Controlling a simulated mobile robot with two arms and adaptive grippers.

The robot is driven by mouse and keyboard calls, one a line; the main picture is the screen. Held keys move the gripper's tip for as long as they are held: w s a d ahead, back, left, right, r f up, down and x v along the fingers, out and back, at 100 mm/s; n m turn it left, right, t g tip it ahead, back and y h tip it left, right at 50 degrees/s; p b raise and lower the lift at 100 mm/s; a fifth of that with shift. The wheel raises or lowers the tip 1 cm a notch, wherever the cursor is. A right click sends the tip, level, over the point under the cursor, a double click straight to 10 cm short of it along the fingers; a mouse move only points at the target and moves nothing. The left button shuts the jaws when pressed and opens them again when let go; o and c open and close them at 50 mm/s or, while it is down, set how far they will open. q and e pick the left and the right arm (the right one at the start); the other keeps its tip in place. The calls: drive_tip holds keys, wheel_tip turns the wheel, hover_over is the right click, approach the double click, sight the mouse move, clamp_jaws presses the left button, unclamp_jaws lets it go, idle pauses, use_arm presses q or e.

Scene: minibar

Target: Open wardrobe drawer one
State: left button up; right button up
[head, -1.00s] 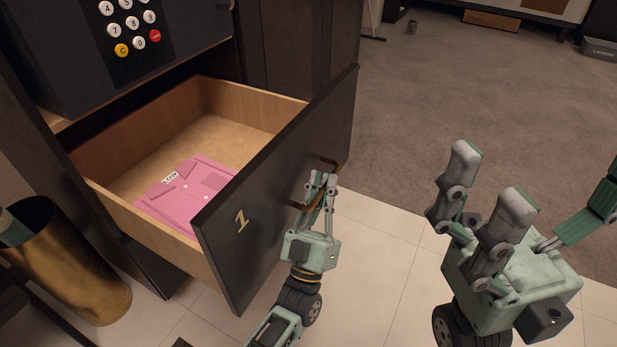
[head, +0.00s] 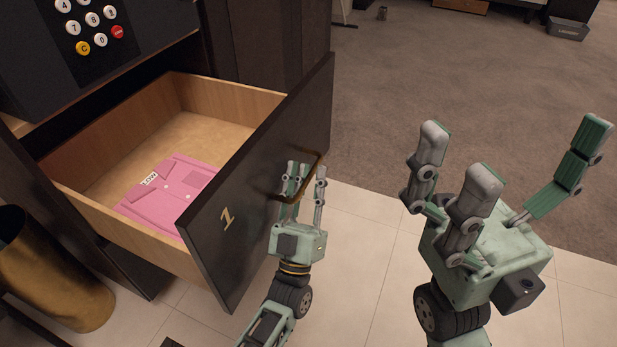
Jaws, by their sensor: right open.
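The drawer marked 1 (head: 226,218) stands pulled well out of the wardrobe, its wooden inside showing. Its dark front carries a brass handle (head: 317,160) on the right. My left gripper (head: 305,172) is at this handle, with its fingers apart on either side of the bar. It looks open; exact contact with the bar cannot be told. My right gripper (head: 500,150) is open and empty, fingers up, to the right of the drawer and clear of it.
A brass bin (head: 55,275) stands at the left. Tiled floor (head: 365,260) and carpet (head: 420,110) are free to the right.

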use_arm(q)
drive_tip(key=v, duration=1.2)
idle(0.4)
